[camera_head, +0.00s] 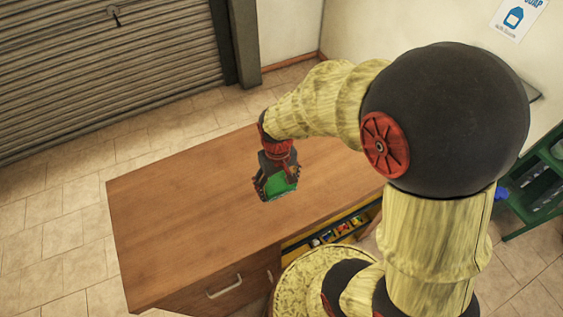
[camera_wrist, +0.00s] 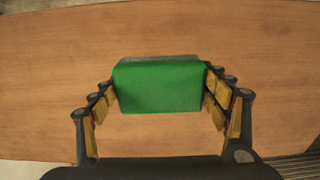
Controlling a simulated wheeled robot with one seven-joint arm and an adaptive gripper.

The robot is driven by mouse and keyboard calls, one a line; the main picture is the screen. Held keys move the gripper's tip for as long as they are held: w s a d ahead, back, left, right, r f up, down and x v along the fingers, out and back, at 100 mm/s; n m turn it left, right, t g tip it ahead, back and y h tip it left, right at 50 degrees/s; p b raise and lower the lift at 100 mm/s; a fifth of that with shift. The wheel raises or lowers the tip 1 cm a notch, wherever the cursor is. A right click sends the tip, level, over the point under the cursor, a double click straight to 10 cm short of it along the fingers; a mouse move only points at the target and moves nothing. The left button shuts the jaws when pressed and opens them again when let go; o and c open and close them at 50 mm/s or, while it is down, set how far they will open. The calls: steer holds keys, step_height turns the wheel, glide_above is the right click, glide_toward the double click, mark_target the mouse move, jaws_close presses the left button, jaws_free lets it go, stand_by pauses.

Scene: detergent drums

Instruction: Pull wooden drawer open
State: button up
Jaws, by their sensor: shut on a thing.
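The wooden drawer (camera_head: 232,293) is in the front of the wooden desk (camera_head: 170,190), at the lower part of the head view. It has a pale metal handle (camera_head: 224,287) and looks closed. My gripper (camera_head: 277,190) is over the desk top, behind and above the drawer, apart from the handle. It is shut on a green box-like block (camera_head: 281,184). In the wrist view, the green block (camera_wrist: 158,86) sits between both fingers. I cannot tell whether the block touches the desk top. The drawer does not show in the wrist view.
A yellow-edged open compartment (camera_head: 335,232) with several small items is right of the drawer, partly hidden by my arm. A green shelf (camera_head: 540,185) stands at the right. A grey roller shutter (camera_head: 100,65) is at the back left. The desk top's left side is clear.

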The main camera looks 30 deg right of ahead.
steer(key=w+d+f, duration=0.1)
steer(key=w+f, duration=0.2)
steer(key=w+d+f+p, duration=0.1)
steer(key=w+d+f, duration=0.1)
steer(key=w, duration=0.2)
steer(key=w+d+f+p, duration=0.1)
steer(key=w+f, duration=0.2)
steer(key=shift+w+d+f, duration=0.3)
steer(key=shift+w+d, duration=0.1)
steer(key=shift+w+d+f+p, duration=0.1)
steer(key=shift+w+f+p, duration=0.1)
steer(key=shift+f+p, duration=0.15)
steer(key=shift+w+f+p, duration=0.15)
steer(key=shift+f+p, duration=0.45)
steer(key=shift+f, duration=0.95)
steer(key=shift+f, duration=0.1)
steer(key=o, duration=0.7)
steer(key=shift+f, duration=0.1)
steer(key=o, duration=0.4)
